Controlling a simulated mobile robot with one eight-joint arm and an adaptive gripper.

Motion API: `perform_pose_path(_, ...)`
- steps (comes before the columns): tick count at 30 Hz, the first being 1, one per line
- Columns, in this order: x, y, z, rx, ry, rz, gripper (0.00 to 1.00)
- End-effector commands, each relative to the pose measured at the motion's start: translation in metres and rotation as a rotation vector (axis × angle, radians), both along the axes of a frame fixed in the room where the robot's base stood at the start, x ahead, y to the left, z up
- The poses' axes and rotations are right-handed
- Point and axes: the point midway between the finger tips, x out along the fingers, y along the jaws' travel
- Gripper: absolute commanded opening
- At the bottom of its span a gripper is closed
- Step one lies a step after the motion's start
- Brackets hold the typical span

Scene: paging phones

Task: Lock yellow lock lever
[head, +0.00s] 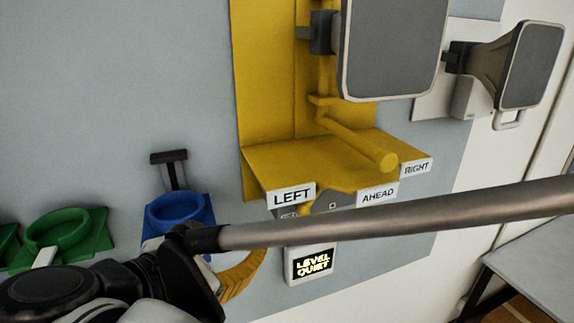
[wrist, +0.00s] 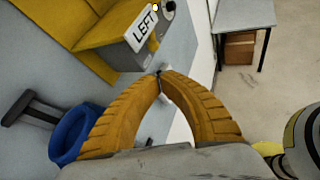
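A yellow panel (head: 262,85) carries a yellow shelf (head: 290,155) with LEFT, AHEAD and RIGHT labels. A yellow rod-like lever (head: 355,143) slants down over the shelf towards the right. A small yellow piece (head: 306,203) shows under the shelf's front edge; I cannot tell which of the two is the lock lever. My gripper (wrist: 159,74) has its two orange ribbed fingers curved together at the tips, with nothing clearly held. In the head view, an orange finger (head: 243,274) is below and left of the shelf, apart from the lever; my arm hides part of the gripper.
A blue ring holder (head: 177,212) is left of the shelf and a green one (head: 60,232) farther left. A LEVEL QUIET display box (head: 312,264) hangs under the shelf. Grey-faced speakers (head: 393,50) (head: 522,62) stick out above and right. A table (head: 535,262) stands lower right.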

Motion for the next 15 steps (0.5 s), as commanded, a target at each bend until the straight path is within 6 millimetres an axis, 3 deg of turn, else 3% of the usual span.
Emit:
perform_pose_path(1,-0.004,0.008,0.014,-0.027,-0.004,0.017,0.0)
perform_pose_path(4,-0.008,0.015,0.024,-0.063,-0.01,0.032,0.0)
perform_pose_path(15,-0.008,0.017,0.024,-0.074,-0.011,0.035,0.0)
